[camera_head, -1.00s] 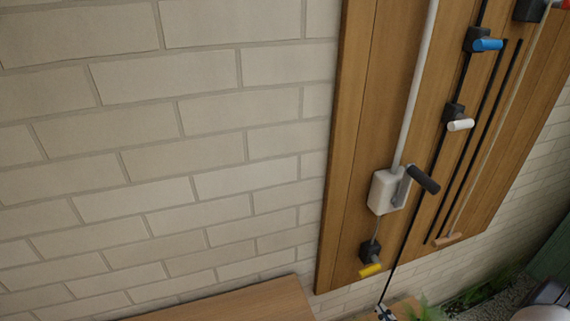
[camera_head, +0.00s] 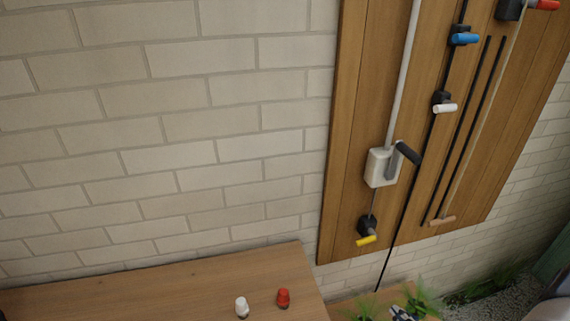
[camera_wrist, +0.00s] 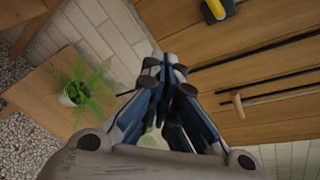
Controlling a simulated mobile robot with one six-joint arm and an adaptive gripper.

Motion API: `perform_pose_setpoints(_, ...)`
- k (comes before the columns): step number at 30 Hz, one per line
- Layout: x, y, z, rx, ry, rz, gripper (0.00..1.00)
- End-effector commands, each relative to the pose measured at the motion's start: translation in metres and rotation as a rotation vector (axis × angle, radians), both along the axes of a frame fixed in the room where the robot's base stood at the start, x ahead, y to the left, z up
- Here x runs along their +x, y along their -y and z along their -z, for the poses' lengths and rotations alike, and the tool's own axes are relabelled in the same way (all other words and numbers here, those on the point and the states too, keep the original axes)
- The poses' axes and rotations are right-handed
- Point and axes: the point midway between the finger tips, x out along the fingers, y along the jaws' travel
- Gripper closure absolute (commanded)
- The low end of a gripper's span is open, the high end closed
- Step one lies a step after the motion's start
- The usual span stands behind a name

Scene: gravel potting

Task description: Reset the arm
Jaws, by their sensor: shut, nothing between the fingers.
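My gripper (camera_wrist: 166,62) shows in the wrist view with its blue and dark fingers brought together at the tips. Nothing is held between them. It points towards the area beside the wooden wall panel (camera_wrist: 240,50), with brick wall behind. In the head view, a small dark and pale shape at the bottom edge among the leaves may be my gripper's end, but it is too small to tell.
The panel (camera_head: 345,150) carries a grey crank box (camera_head: 381,168), several coloured handles and dark rods. A wooden bench (camera_head: 150,285) holds a white knob-like piece (camera_head: 242,307) and a red one (camera_head: 283,297). A potted fern (camera_wrist: 80,85) stands on a wooden surface, gravel (camera_wrist: 20,75) beyond.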

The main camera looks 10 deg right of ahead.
Motion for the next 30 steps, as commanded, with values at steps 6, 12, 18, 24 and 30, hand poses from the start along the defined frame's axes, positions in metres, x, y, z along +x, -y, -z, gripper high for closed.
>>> perform_pose_setpoints(6, 0.028, 0.016, -0.020, -0.309, -0.147, -0.115, 1.00)
perform_pose_setpoints(12, 0.061, 0.029, -0.067, -0.714, -0.330, -0.268, 1.00)
perform_pose_setpoints(18, 0.081, 0.022, -0.139, -1.096, -0.510, -0.428, 1.00)
perform_pose_setpoints(24, 0.076, -0.015, -0.218, -1.375, -0.643, -0.595, 1.00)
perform_pose_setpoints(30, 0.042, -0.078, -0.283, -1.557, -0.705, -0.803, 1.00)
